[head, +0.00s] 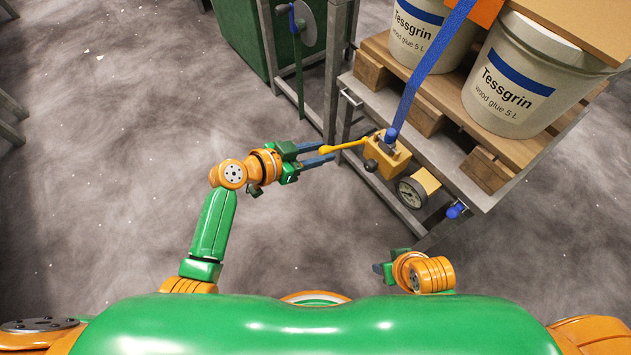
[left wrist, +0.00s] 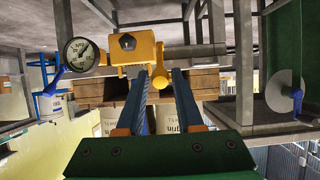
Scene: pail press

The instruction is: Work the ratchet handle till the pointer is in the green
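The yellow ratchet box (head: 388,155) sits on the side of the press frame, and its yellow handle (head: 345,146) sticks out to the left. A round pressure gauge (head: 411,193) is beside the box; it also shows in the left wrist view (left wrist: 80,53). Its dark pointer is visible there, but I cannot make out a green band. My left gripper (head: 326,154) is open, its fingers apart at the handle's end. In the left wrist view the handle's knob (left wrist: 160,79) shows between the fingertips, nearer one finger. My right gripper (head: 382,268) is low near my body, its fingers mostly hidden.
White glue pails (head: 508,78) stand on a wooden pallet (head: 440,85) on the metal table. A blue strap (head: 425,75) runs up from the ratchet box over the load. A green cabinet (head: 240,35) stands behind.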

